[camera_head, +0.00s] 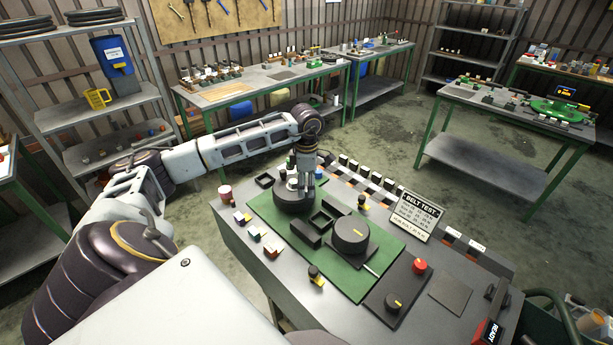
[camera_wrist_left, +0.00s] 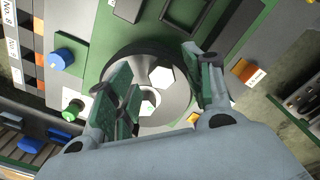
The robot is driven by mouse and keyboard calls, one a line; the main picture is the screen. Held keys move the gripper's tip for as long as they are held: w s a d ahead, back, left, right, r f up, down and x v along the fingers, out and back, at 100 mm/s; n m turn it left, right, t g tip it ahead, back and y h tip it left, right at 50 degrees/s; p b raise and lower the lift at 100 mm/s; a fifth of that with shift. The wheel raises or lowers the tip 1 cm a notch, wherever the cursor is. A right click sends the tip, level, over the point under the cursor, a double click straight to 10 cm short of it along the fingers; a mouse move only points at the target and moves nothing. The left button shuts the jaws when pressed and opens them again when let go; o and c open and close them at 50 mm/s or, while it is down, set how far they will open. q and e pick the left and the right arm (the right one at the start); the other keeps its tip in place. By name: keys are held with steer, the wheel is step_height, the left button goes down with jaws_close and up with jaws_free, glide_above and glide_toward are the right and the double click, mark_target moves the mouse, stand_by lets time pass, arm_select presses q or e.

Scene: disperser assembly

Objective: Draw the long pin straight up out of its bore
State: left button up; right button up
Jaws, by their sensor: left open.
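A dark round housing (camera_head: 293,200) sits on the green mat (camera_head: 262,215) at the mat's far-left end. My left gripper (camera_head: 306,184) points down over it. In the left wrist view, the housing (camera_wrist_left: 184,108) shows a pale inside with two white hexagonal heads, an upper one (camera_wrist_left: 162,77) and a lower one (camera_wrist_left: 148,104). I cannot tell which is the long pin's head; shafts and bores are hidden. The fingers of the left gripper (camera_wrist_left: 160,85) are apart, one on each side of the heads, with no clear contact. My right gripper is not in view.
A red button (camera_head: 419,266), a belt-test sign (camera_head: 416,215) and small labelled blocks line the bench.

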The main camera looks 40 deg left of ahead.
arm_select(q)
steer(key=shift+f, duration=0.4)
jaws_close()
steer(key=shift+r+p, duration=1.9)
steer(key=shift+r, duration=1.8)
steer(key=shift+r, duration=1.25)
